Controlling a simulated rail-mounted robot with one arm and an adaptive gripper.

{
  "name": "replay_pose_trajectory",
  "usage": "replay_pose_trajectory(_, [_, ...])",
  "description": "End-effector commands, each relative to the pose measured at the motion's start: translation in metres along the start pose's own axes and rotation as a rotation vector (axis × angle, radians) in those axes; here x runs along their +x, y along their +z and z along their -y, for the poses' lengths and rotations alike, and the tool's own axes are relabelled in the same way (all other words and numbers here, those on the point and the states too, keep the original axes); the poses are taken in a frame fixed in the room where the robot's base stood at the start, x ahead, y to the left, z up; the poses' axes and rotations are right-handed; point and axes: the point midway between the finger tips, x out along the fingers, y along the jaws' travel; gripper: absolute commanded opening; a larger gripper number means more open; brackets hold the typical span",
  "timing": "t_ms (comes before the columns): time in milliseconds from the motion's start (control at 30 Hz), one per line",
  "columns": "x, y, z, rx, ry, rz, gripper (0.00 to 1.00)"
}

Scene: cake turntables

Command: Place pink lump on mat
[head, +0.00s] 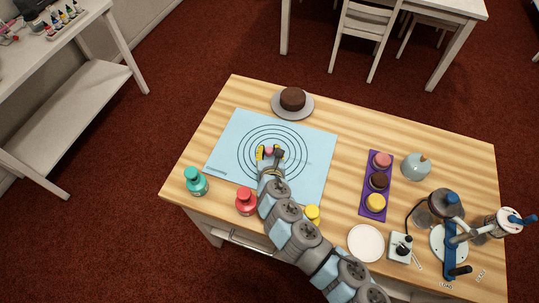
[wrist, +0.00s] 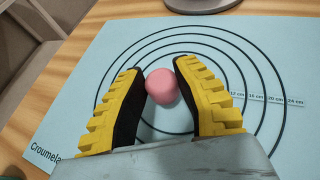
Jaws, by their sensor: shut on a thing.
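The pink lump (wrist: 162,86) is a small round ball held between the yellow-and-black fingertips of my gripper (wrist: 160,78). In the head view, my gripper (head: 269,152) is over the middle of the light blue mat (head: 225,130), and a little pink shows between its fingers. The mat carries black concentric rings and size labels, and the rings surround the lump in the wrist view (wrist: 262,62). I cannot tell whether the lump touches the mat or hangs just above it.
A brown cake (head: 292,98) sits on a grey plate behind the mat. Teal (head: 196,181), red (head: 246,201) and yellow (head: 312,214) bottles stand along the front. Right are a purple tray (head: 367,187) with three round pieces, a white plate (head: 366,243) and a blue-handled device (head: 450,240).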

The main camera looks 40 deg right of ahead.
Motion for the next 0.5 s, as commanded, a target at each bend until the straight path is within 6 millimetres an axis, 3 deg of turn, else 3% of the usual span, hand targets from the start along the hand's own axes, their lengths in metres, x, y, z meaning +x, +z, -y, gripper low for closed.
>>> replay_pose_trajectory(200, [0.009, -0.021, 0.001, 0.003, -0.002, -0.001, 0.07])
replay_pose_trajectory(500, [0.009, -0.023, 0.001, -0.001, -0.001, 0.000, 0.07])
